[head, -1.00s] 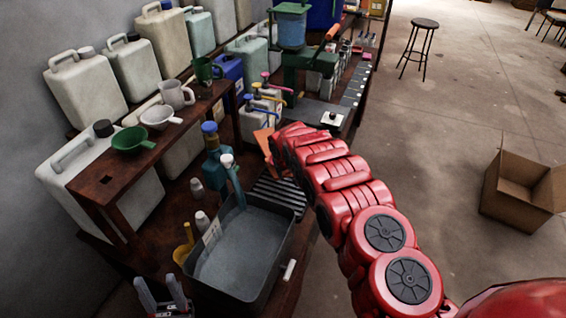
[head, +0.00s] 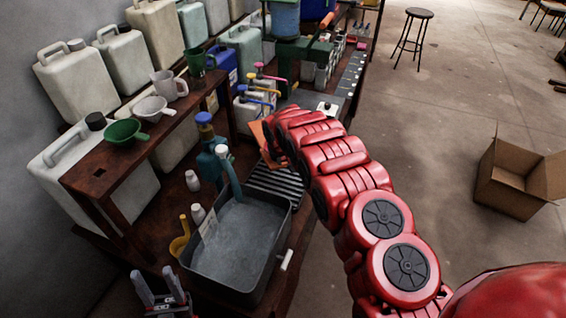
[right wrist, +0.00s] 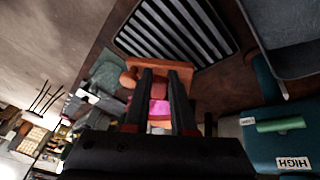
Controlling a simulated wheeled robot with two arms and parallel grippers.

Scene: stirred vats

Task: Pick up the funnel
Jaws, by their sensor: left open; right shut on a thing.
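Three funnel-like things show in the head view. A green funnel (head: 122,132) and a white funnel (head: 150,107) lie on the wooden shelf. A yellow funnel (head: 180,240) stands low beside the grey tub, partly hidden. My left gripper (head: 160,288) is open and empty at the bottom, below the yellow funnel. My right gripper is hidden behind its own arm in the head view. In the right wrist view my right gripper (right wrist: 161,77) is shut on an orange thing (right wrist: 184,74), near the striped rack. The orange thing also shows in the head view (head: 257,135); its full shape is unclear.
The grey tub (head: 283,230) holds greyish liquid. A teal bottle (head: 210,160) and the striped rack (head: 275,186) stand behind it. Canisters (head: 78,85) line the wall.

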